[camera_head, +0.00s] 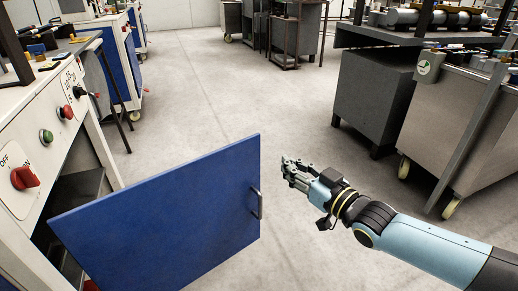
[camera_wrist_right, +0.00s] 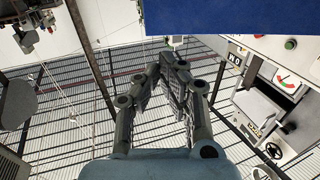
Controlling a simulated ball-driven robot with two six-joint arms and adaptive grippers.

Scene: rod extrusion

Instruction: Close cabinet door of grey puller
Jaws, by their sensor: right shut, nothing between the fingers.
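The blue cabinet door (camera_head: 165,215) stands swung open from the light grey machine (camera_head: 30,150) at the left in the head view. Its dark bar handle (camera_head: 256,203) sits near the door's right edge. The open cabinet interior (camera_head: 80,185) shows dark behind the door. My right gripper (camera_head: 286,168) is just right of the door's free edge, apart from it in the picture, shut and empty. The right wrist view shows its closed fingers (camera_wrist_right: 172,62), with the blue door (camera_wrist_right: 230,16) across the top right. My left gripper is not in view.
The machine's panel carries a red switch (camera_head: 26,177) and several buttons. Grey carts (camera_head: 455,130) and a dark cabinet (camera_head: 372,95) stand at the right. Another blue-doored machine (camera_head: 112,65) is at the back left. The floor (camera_head: 225,80) between is clear.

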